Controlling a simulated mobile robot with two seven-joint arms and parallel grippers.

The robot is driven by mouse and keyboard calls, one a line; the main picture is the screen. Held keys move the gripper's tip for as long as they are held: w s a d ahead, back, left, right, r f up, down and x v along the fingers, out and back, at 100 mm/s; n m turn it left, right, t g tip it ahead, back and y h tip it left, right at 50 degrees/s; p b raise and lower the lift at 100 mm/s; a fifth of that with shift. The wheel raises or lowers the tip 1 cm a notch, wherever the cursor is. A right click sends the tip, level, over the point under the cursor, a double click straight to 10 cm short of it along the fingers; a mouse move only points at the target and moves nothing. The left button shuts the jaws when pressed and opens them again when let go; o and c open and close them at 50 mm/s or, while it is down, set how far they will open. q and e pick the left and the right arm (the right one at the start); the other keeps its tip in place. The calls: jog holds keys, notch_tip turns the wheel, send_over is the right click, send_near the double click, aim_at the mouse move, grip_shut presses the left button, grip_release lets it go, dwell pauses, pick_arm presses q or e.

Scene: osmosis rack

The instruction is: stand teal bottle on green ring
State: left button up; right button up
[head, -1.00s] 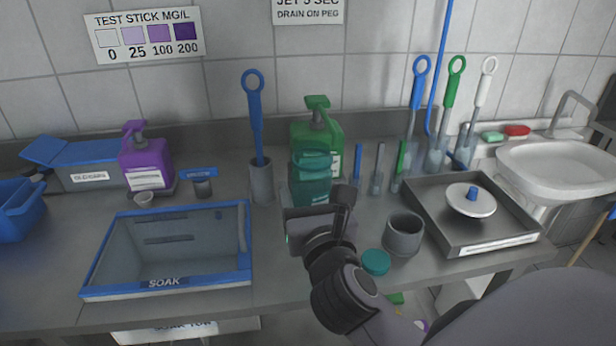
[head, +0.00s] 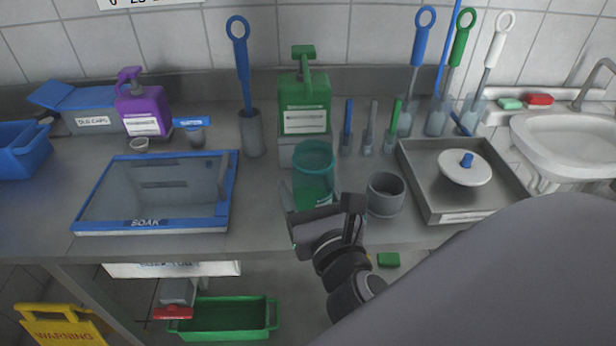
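The teal bottle (head: 314,162) is translucent, open-topped and roughly upright in front of the green pump dispenser. My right gripper (head: 322,205) is shut on its lower part, near the front of the counter. The gripper hides the bottle's base, so I cannot tell whether it touches the counter. A brighter green patch shows through the bottle's lower part; I cannot tell if it is the green ring. The ring is not clearly visible elsewhere. My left gripper is not in view.
A grey cup (head: 386,196) stands close right of the bottle. The green dispenser (head: 304,103) and a blue-handled brush (head: 243,80) stand behind. The soak tray (head: 150,228) lies left, a grey tray (head: 418,196) right. Counter between soak tray and bottle is clear.

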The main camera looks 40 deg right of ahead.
jog(key=shift+s+f, duration=0.15)
jog(key=w+d+f+b, duration=0.3)
jog(key=w+d, duration=0.3)
jog(key=w, duration=0.5)
jog(key=shift+d+b, duration=0.35)
jog(key=shift+b, duration=0.15)
dwell(0.3)
jog(key=shift+f, duration=0.5)
dwell(0.7)
jog(key=o, duration=1.1)
jog(key=shift+o, duration=0.3)
